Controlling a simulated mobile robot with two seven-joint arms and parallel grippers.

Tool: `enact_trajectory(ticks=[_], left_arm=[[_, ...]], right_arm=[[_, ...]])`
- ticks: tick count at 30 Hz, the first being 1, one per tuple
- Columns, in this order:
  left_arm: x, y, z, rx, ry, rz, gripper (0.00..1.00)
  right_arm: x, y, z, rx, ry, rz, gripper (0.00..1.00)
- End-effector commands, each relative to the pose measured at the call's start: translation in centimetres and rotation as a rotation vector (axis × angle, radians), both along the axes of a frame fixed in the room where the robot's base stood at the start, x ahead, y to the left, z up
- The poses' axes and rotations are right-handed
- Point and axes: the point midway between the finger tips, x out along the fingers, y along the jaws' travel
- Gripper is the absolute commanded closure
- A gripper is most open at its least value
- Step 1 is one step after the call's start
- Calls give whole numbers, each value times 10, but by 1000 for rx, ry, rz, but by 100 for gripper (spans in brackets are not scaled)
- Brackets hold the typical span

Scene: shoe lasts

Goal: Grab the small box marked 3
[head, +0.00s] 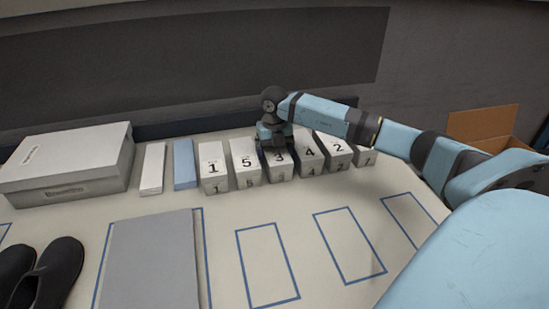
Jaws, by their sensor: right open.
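The small box marked 3 (279,171) stands in a row of white numbered boxes on the table. It is between the box marked 5 (245,163) and the box marked 4 (309,154). My right gripper (275,146) is open and points down over the back part of the box marked 3. The gripper hides part of that box's top, and I cannot tell whether the fingers touch it. My left gripper is not in view.
The box marked 1 (213,168) and the box marked 2 (334,150) flank the row, with another at the right end. A large shoebox (70,165), dark slippers (45,275) and a grey panel (152,262) are left. Blue-outlined rectangles in front are empty.

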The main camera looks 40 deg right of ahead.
Motion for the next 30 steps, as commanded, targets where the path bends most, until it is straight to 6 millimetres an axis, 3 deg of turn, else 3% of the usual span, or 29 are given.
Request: enact_trajectory(ticks=[3, 8, 14, 23, 30], left_arm=[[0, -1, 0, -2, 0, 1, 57], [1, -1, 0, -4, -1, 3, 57], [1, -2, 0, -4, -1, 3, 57], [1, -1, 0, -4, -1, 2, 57], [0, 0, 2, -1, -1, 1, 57]], right_arm=[[0, 0, -10, -1, 0, 0, 13], [0, 0, -10, 0, -1, 0, 13], [0, 0, -10, 0, -1, 0, 54], [0, 0, -8, -1, -2, 0, 54], [1, 0, 15, -1, -4, 0, 54]])
